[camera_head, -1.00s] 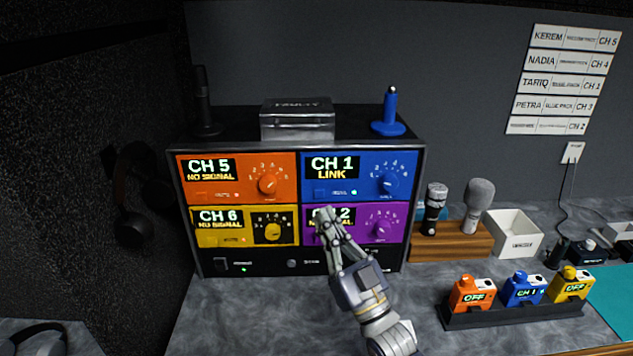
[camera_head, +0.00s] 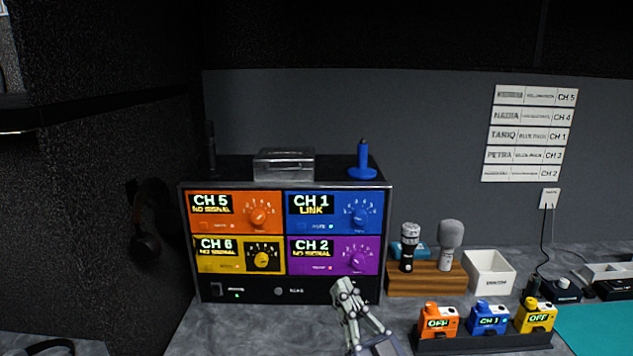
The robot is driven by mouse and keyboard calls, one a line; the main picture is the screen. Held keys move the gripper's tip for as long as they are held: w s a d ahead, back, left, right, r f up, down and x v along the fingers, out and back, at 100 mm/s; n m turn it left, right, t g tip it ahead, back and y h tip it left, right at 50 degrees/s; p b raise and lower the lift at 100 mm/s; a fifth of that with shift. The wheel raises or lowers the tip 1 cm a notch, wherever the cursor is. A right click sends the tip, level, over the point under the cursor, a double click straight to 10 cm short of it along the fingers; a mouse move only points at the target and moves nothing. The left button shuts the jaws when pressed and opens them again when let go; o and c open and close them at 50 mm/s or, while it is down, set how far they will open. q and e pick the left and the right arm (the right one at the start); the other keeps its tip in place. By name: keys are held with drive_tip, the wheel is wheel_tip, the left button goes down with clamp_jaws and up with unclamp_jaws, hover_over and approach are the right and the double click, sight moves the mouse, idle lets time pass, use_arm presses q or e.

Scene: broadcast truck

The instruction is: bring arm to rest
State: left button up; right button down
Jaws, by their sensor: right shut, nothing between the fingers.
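My right gripper (camera_head: 342,290) is shut and empty. It is low in the picture, in front of the lower right part of the receiver rack (camera_head: 330,287), over the grey counter. Only the gripper and a little of the arm behind it show at the bottom edge. I cannot tell whether it touches the rack. My left gripper is not in view.
Microphones stand in a wooden holder (camera_head: 425,281) beside a white bin (camera_head: 489,272). A black dock (camera_head: 487,344) holds orange, blue and yellow packs at the lower right. Headphones (camera_head: 143,235) hang on the left wall. The counter (camera_head: 255,328) left of the gripper is clear.

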drive_tip(key=s+d+f+m+g+h, duration=0.1)
drive_tip(key=s+d+f+g+h, duration=0.25)
drive_tip(key=f, duration=0.65)
drive_tip(key=s+d+f+m+g+h, duration=0.2)
drive_tip(key=s+f+g+h, duration=0.25)
drive_tip(key=f, duration=0.55)
drive_tip(key=s+d+f+g+h, duration=0.1)
drive_tip(key=s+d+f+g, duration=0.2)
drive_tip(key=s, duration=0.5)
drive_tip(key=s+d+f+g+h, duration=0.1)
drive_tip(key=s+d+f+g, duration=0.2)
drive_tip(key=s, duration=0.4)
drive_tip(key=s+d+f+g+h, duration=0.2)
drive_tip(key=s+d+f+g, duration=0.15)
drive_tip(key=s, duration=0.45)
wheel_tip(320, 180, down, 28)
drive_tip(key=s+g, duration=0.2)
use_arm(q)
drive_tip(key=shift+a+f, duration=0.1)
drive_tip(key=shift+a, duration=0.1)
use_arm(e)
drive_tip(key=s+d+f, duration=0.3)
drive_tip(key=s+f, duration=1.1)
drive_tip(key=s, duration=0.2)
drive_tip(key=shift+s+f+g, duration=0.2)
drive_tip(key=shift+s+g, duration=0.1)
drive_tip(key=shift+g, duration=0.05)
